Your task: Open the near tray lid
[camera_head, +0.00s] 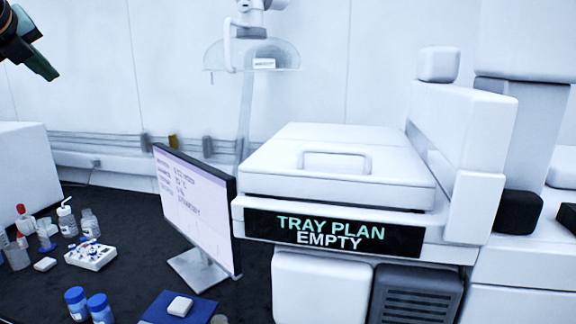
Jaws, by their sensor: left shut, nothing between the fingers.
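The near tray lid (345,183) is a white, flat cover lying closed on top of the white instrument. A raised loop handle (335,161) stands on its upper face. Below its front edge a dark display (333,234) reads "TRAY PLAN EMPTY". My left gripper (48,72) is at the upper left corner, high and well away from the lid. Its fingers are dark and shut, with nothing held. Part of it is cut off by the frame edge. My right gripper is not in view.
A monitor (200,205) on a stand is just left of the instrument. Vials, bottles and a white rack (91,256) stand on the dark bench at left. Blue-capped bottles (98,304) and a blue pad (160,309) are in front. White instrument housing (462,130) rises right of the lid.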

